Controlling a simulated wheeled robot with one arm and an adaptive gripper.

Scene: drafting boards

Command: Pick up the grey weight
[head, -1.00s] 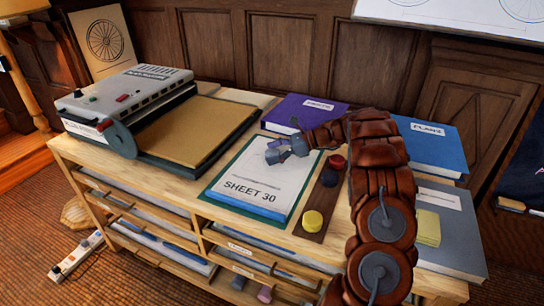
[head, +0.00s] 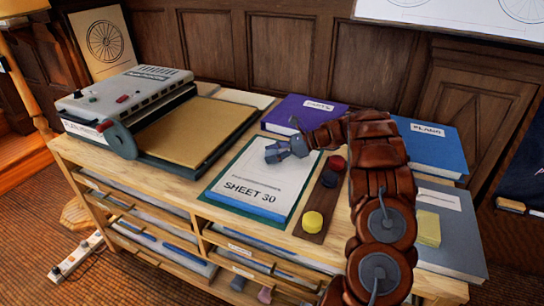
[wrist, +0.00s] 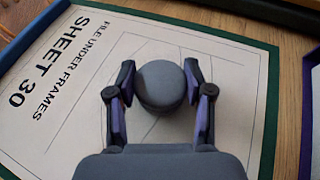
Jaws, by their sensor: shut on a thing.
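The grey weight (wrist: 160,86) is a round, dark grey piece over the sheet marked SHEET 30 (head: 247,190). My gripper (wrist: 160,100) has one finger on each side of the weight and is shut on it. In the head view my gripper (head: 279,152) is at the upper right part of the sheet, and the weight is hard to tell apart from the fingers there. I cannot tell whether the weight touches the sheet or is just above it.
A dark strip right of the sheet holds a yellow weight (head: 313,221), a red weight (head: 337,163) and a dark one (head: 329,178). A purple book (head: 290,112), a blue book (head: 435,150) and a grey book (head: 460,240) lie around. A machine (head: 125,95) stands left.

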